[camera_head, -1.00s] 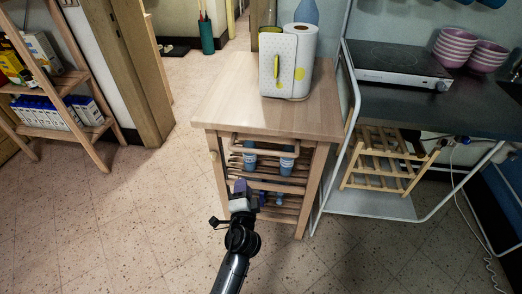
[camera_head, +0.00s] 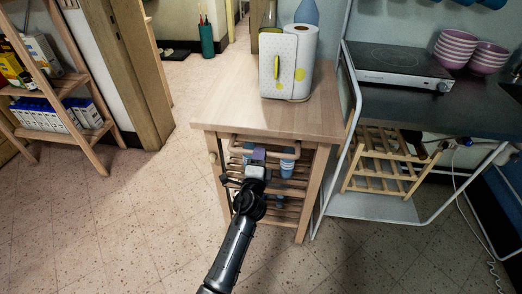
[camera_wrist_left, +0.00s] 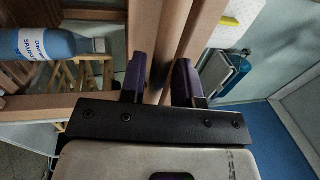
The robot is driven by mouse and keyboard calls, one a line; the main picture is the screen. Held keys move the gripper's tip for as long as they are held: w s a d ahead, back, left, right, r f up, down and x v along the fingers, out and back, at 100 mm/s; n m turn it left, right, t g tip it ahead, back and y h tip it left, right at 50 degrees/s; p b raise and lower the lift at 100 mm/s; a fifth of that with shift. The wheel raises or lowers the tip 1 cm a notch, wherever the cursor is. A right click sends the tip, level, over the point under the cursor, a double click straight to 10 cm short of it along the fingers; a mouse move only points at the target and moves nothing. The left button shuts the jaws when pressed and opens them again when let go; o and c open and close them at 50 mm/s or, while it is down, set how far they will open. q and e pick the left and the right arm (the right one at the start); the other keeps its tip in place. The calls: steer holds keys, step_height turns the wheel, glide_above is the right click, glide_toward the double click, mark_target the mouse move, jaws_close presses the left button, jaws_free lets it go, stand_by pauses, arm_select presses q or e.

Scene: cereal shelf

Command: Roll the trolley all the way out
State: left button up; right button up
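The trolley is a wooden cart with a pale top (camera_head: 225,100), slatted shelves and a front rail (camera_head: 262,144) below the top. It stands left of the metal-framed counter. My left gripper (camera_head: 257,158) is at the trolley's front, close to that rail. In the left wrist view, the two dark purple fingers of the left gripper (camera_wrist_left: 160,85) stand apart, with wooden bars of the trolley (camera_wrist_left: 175,35) between and beyond them. Whether they touch the wood is not clear. My right gripper is not in view.
A paper towel roll (camera_head: 300,62) in a holder and bottles stand on the trolley top. A blue bottle (camera_wrist_left: 55,45) is inside the trolley. The counter (camera_head: 430,105) with a hotplate is at right, a wooden shelf (camera_head: 60,85) at left. Floor in front is clear.

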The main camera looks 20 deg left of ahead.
arm_select(q)
steer(key=shift+b+x, duration=0.4)
steer(key=shift+x, duration=1.35)
steer(key=shift+c, duration=0.3)
jaws_close()
